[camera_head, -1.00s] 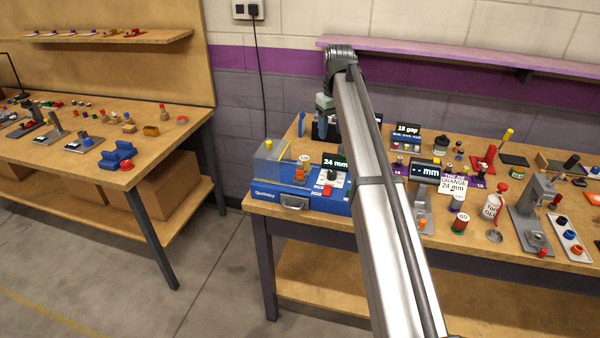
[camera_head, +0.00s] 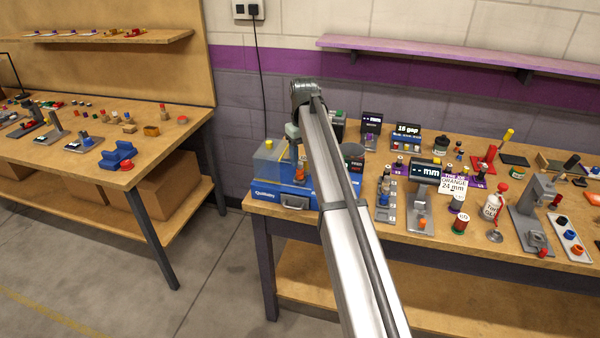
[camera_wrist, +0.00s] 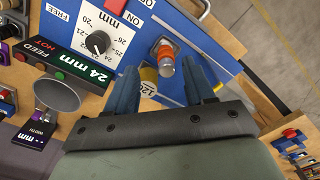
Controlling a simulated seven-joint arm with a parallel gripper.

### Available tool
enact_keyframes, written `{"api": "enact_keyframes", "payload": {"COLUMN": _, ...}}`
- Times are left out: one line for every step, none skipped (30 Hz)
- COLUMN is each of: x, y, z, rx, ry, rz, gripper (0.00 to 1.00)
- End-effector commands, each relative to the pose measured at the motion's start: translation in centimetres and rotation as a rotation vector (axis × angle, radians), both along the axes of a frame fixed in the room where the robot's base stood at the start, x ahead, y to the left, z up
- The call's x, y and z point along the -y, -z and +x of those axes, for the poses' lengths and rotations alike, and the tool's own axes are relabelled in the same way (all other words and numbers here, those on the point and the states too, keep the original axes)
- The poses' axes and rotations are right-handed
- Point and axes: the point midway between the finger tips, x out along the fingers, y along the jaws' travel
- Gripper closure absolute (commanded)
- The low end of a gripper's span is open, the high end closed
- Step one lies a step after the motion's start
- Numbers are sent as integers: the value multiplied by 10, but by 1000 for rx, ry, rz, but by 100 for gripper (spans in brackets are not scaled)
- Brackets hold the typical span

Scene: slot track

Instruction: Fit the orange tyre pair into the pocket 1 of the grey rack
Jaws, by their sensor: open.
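The orange tyre pair (camera_wrist: 165,62) appears to be the small orange and grey piece upright on the blue machine. It also shows in the head view (camera_head: 299,175). My gripper (camera_wrist: 163,88) is open, its two dark blue fingers pointing toward the machine on either side of the line to the orange piece. I cannot tell whether they touch it. In the head view my gripper (camera_head: 296,153) is above the machine. The grey rack seems to be the narrow numbered strip (camera_head: 384,214) right of the machine. Its pocket numbers are too small to read.
The blue machine (camera_wrist: 180,22) has a black dial (camera_wrist: 97,42) and a 24 mm display (camera_wrist: 85,67). A yellow-topped part marked 120 (camera_wrist: 148,82) shows between my fingers. My arm covers part of the bench.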

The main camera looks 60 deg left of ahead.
Motion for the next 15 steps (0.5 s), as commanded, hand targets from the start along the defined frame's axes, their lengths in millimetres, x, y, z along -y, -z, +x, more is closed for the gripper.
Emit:
{"api": "enact_keyframes", "payload": {"x": 0, "y": 4, "z": 0, "rx": 0, "ry": 0, "rz": 0, "gripper": 47}}
{"api": "enact_keyframes", "payload": {"x": 0, "y": 5, "z": 0, "rx": 0, "ry": 0, "rz": 0, "gripper": 47}}
{"api": "enact_keyframes", "payload": {"x": 0, "y": 7, "z": 0, "rx": 0, "ry": 0, "rz": 0, "gripper": 47}}
{"api": "enact_keyframes", "payload": {"x": 0, "y": 8, "z": 0, "rx": 0, "ry": 0, "rz": 0, "gripper": 47}}
{"api": "enact_keyframes", "payload": {"x": -1, "y": 9, "z": -1, "rx": 0, "ry": 0, "rz": 0, "gripper": 47}}
{"api": "enact_keyframes", "payload": {"x": -1, "y": 11, "z": -1, "rx": 0, "ry": 0, "rz": 0, "gripper": 47}}
{"api": "enact_keyframes", "payload": {"x": -2, "y": 13, "z": -2, "rx": 0, "ry": 0, "rz": 0, "gripper": 47}}
{"api": "enact_keyframes", "payload": {"x": -2, "y": 16, "z": -3, "rx": 0, "ry": 0, "rz": -1, "gripper": 47}}
{"api": "enact_keyframes", "payload": {"x": -3, "y": 20, "z": -4, "rx": -1, "ry": -1, "rz": -1, "gripper": 47}}
{"api": "enact_keyframes", "payload": {"x": -4, "y": 24, "z": -5, "rx": -1, "ry": -1, "rz": -1, "gripper": 47}}
{"api": "enact_keyframes", "payload": {"x": -5, "y": 27, "z": -6, "rx": -1, "ry": -1, "rz": -1, "gripper": 47}}
{"api": "enact_keyframes", "payload": {"x": -6, "y": 32, "z": -7, "rx": 0, "ry": -1, "rz": -1, "gripper": 47}}
{"api": "enact_keyframes", "payload": {"x": -7, "y": 36, "z": -8, "rx": 0, "ry": -1, "rz": -1, "gripper": 47}}
{"api": "enact_keyframes", "payload": {"x": -7, "y": 41, "z": -8, "rx": 0, "ry": -1, "rz": -1, "gripper": 47}}
{"api": "enact_keyframes", "payload": {"x": -6, "y": 46, "z": -8, "rx": 0, "ry": 0, "rz": -1, "gripper": 47}}
